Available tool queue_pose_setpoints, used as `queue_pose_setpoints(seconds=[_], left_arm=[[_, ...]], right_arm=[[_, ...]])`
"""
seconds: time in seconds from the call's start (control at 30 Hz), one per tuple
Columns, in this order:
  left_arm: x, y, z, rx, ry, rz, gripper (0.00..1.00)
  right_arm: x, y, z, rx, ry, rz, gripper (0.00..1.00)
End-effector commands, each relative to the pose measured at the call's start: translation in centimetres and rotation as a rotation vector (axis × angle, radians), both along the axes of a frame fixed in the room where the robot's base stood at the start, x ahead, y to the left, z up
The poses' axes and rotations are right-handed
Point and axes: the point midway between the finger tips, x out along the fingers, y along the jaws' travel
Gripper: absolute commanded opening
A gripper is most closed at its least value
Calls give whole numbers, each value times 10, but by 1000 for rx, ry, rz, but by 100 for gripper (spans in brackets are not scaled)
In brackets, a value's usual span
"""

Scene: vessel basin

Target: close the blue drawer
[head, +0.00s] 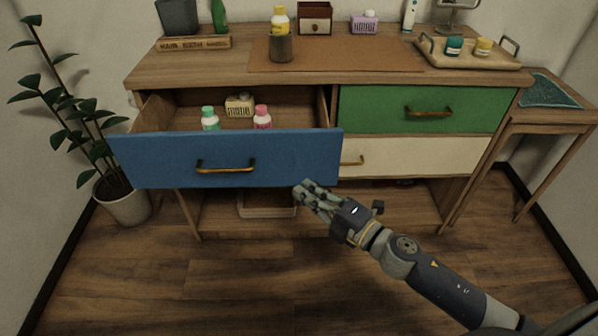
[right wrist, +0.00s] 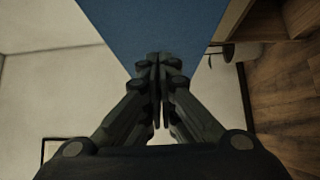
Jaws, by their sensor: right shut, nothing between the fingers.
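The blue drawer (head: 268,160) is pulled out of the left side of the wooden dresser. It has a brass handle (head: 226,167). Inside it are a green-capped bottle (head: 210,119), a pink bottle (head: 262,117) and a small beige basket (head: 239,105). My right gripper (head: 303,190) is shut and empty, near the lower right part of the drawer front. The right wrist view shows the closed fingers (right wrist: 157,60) with the blue drawer (right wrist: 155,28) just beyond them. I cannot tell whether they touch it. My left gripper is not in view.
A green drawer (head: 385,118) and a cream drawer (head: 415,153) are shut on the right. A potted plant (head: 122,203) stands left of the dresser, and a side table (head: 550,115) stands right. The dresser top holds bottles, boxes and a tray (head: 470,58). The floor in front is clear.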

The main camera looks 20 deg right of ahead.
Motion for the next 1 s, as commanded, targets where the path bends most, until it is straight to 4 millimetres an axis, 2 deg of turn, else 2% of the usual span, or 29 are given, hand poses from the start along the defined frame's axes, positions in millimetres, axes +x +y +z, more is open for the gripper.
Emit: queue_pose_setpoints(seconds=[0.17,0.27,0.4,0.6,1.0], left_arm=[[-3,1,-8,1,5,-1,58],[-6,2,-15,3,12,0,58],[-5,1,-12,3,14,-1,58],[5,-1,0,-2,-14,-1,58],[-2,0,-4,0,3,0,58]], right_arm=[[24,13,2,-1,-3,-1,0],[39,8,0,-2,-2,-3,0],[53,5,0,-1,-2,0,0],[62,2,0,0,0,0,0],[63,2,0,0,0,0,0]])
